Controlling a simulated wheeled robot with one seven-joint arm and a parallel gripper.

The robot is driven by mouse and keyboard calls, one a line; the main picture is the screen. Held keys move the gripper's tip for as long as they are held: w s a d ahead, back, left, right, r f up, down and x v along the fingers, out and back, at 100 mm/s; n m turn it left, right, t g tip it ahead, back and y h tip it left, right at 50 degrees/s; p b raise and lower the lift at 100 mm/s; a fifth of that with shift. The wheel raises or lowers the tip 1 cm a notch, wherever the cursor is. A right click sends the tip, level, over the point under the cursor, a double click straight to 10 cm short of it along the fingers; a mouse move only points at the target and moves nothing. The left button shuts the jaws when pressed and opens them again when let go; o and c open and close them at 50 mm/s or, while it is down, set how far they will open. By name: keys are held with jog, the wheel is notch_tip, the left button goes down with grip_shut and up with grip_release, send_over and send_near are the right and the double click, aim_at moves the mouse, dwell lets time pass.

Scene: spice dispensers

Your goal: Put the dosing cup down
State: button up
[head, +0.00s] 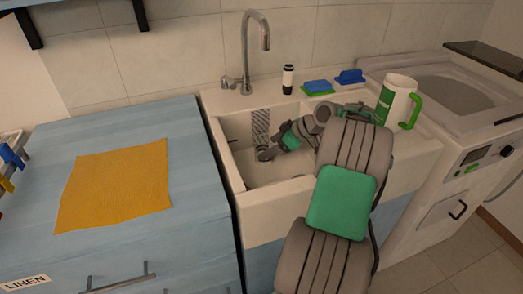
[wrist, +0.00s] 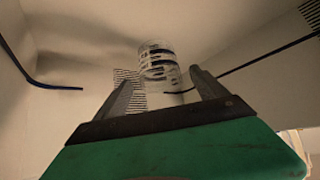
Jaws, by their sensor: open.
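A clear cup with dark bands, which looks like the dosing cup (wrist: 158,62), stands just beyond and between my fingertips in the wrist view. I cannot tell whether the fingers touch it. My gripper (wrist: 162,76) is open, with one finger on each side of the cup's line. In the head view my gripper (head: 266,153) is low inside the white sink (head: 222,150), near its back left part. I cannot make out the cup in the head view.
A ridged grey panel (head: 260,124) is at the sink's back wall, below the tap (head: 246,60). A dark-capped bottle (head: 288,80), sponges (head: 317,87) and a white jug with a green handle (head: 396,98) stand on the rim. An orange cloth (head: 115,188) lies on the blue counter.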

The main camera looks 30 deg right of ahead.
jog(key=v, duration=0.5)
jog(key=shift+s+d+r+p, duration=0.15)
jog(key=shift+s+r+p, duration=0.05)
jog(key=shift+r+p, duration=0.1)
